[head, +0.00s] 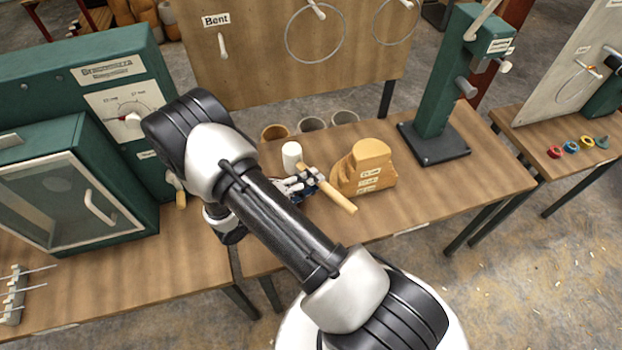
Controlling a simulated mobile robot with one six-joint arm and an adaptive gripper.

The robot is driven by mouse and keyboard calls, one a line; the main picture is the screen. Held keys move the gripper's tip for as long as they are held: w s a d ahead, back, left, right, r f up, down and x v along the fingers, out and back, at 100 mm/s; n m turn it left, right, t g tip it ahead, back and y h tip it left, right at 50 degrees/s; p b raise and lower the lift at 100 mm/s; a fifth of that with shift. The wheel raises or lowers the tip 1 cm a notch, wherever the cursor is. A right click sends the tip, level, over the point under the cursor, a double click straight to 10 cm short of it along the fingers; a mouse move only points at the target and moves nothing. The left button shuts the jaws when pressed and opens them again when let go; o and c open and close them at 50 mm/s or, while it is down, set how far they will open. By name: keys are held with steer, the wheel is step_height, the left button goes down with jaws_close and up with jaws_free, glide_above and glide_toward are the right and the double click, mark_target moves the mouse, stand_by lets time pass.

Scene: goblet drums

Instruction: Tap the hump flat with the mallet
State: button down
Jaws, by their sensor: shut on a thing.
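The mallet has a white head (291,155) and a pale wooden handle (338,196). My gripper (309,180) is shut on the mallet's handle, between the head and the handle's free end. The mallet is over the middle bench, just left of a stepped wooden block (370,152) with small labels. The handle's end lies in front of the block in the picture. I cannot make out a hump or tell whether the mallet touches anything. My arm hides part of the bench.
Three round cups or rings, the nearest brown (275,132), stand behind the mallet. A green post device (440,90) stands right of the block. A board marked "Bent" (260,70) holds hoops behind. A green cabinet (75,190) is at left. The bench's right front (455,190) is clear.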

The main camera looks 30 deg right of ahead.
steer(key=shift+f+b, duration=0.35)
steer(key=shift+f, duration=0.4)
step_height(320, 180, down, 7)
steer(key=b, duration=0.5)
step_height(320, 180, up, 6)
steer(key=p, duration=0.4)
steer(key=shift+p, duration=0.35)
steer(key=shift+w+r, duration=0.1)
steer(key=w+a+r+n+t+y+b, duration=0.1)
steer(key=w+a+r+n+t+b, duration=0.1)
steer(key=a, duration=0.5)
steer(key=w+a+r+n+t+y+b, duration=0.2)
steer(key=w+a+n+t+b, duration=0.1)
steer(key=a+t+b, duration=0.3)
steer(key=shift+w+a+r+n+y+b, duration=0.25)
steer(key=shift+a+n+y+b, duration=0.1)
steer(key=shift+a+n, duration=0.4)
